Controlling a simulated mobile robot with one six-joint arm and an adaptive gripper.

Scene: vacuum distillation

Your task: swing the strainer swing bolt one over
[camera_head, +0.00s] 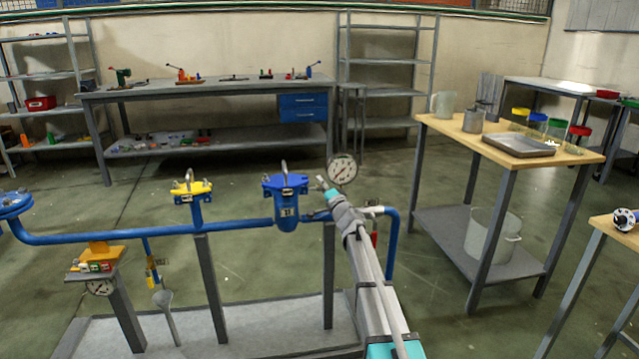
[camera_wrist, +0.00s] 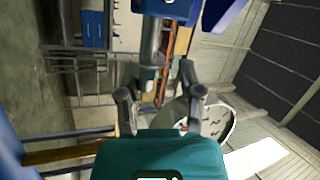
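The blue strainer (camera_head: 287,213) sits on the blue pipe in the head view, with a blue lid and a grey upright piece (camera_head: 284,167) on top. My gripper (camera_head: 322,184) is just right of the lid. In the wrist view, part of the blue strainer (camera_wrist: 167,7) shows at the top edge. A grey, bolt-like rod (camera_wrist: 150,45) runs down from it toward the gap between the fingertips of my gripper (camera_wrist: 156,82). The fingers are spread, with no clear contact on the rod. Which swing bolt this is, I cannot tell.
A pressure gauge (camera_head: 343,169) stands right behind my gripper; its dial (camera_wrist: 217,117) shows beside the right finger. A yellow-topped valve (camera_head: 192,188) is on the pipe to the left. A wooden-topped table (camera_head: 450,126) with lab vessels stands to the right.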

